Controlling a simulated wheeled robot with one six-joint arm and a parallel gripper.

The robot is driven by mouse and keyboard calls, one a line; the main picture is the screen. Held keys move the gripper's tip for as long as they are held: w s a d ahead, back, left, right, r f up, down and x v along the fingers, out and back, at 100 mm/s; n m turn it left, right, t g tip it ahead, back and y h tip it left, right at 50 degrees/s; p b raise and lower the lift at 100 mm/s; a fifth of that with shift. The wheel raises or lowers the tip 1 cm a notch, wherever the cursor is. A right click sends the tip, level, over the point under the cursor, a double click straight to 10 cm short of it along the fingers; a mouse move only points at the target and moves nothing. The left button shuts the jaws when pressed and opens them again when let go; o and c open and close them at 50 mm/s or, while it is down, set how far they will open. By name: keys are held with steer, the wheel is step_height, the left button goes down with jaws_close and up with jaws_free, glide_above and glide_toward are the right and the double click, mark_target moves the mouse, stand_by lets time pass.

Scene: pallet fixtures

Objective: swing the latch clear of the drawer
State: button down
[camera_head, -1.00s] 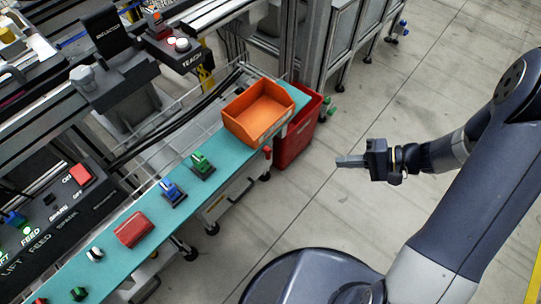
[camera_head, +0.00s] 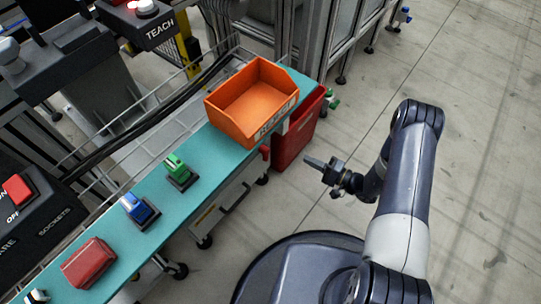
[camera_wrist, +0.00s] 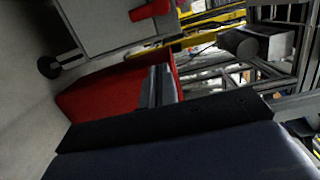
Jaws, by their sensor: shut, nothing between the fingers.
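The latch (camera_head: 265,152) is a small red lever at the right end of the teal bench, by the drawer's edge. It also shows at the top of the wrist view (camera_wrist: 152,9), against a pale panel. The drawer (camera_head: 225,203) is a light front under the bench top with a dark bar handle. My gripper (camera_head: 308,162) is shut and empty, in free air to the right of the latch and apart from it. In the wrist view its grey fingers (camera_wrist: 158,86) show in front of a red bin.
The red bin (camera_head: 292,140) stands on the floor at the bench end, between my gripper and the bench. An orange bin (camera_head: 252,102) sits on the bench top (camera_head: 150,195), with green, blue and red parts along it. The floor to the right is open.

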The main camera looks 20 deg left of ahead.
mark_target(265, 154)
steer(key=shift+w+a+f+t, duration=0.1)
steer(key=shift+f+t, duration=0.05)
steer(key=shift+f, duration=0.4)
steer(key=shift+w+a+f+t, duration=0.1)
steer(key=shift+f+t, duration=0.05)
steer(key=shift+f, duration=0.35)
steer(key=a+b, duration=0.3)
steer(key=a, duration=0.8)
steer(key=shift+s+a+b, duration=0.25)
steer(key=shift+a+b, duration=0.05)
steer(key=shift+b, duration=0.1)
steer(key=shift+s+m, duration=0.1)
steer(key=shift+m, duration=0.2)
